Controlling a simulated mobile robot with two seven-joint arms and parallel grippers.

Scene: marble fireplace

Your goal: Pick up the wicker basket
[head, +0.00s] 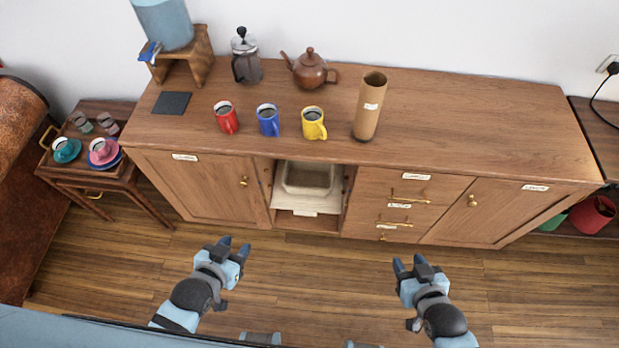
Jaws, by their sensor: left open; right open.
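A pale beige, basket-like container (308,178) sits in the open middle compartment of the wooden sideboard. I cannot make out its weave, so I cannot tell surely that it is wicker. A light cloth or panel (305,201) shows at its front. My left gripper (234,246) is open and empty, in front of the sideboard and to the left of the compartment. My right gripper (409,263) is open and empty, in front of the drawers and to the right of the compartment. Neither gripper touches anything.
The sideboard (470,110) carries a red mug (226,119), blue mug (268,122), yellow mug (313,125), cardboard tube (368,110), teapot (309,72) and French press (245,62). A tray table (95,178) stands left. The floor (320,275) between my grippers is clear.

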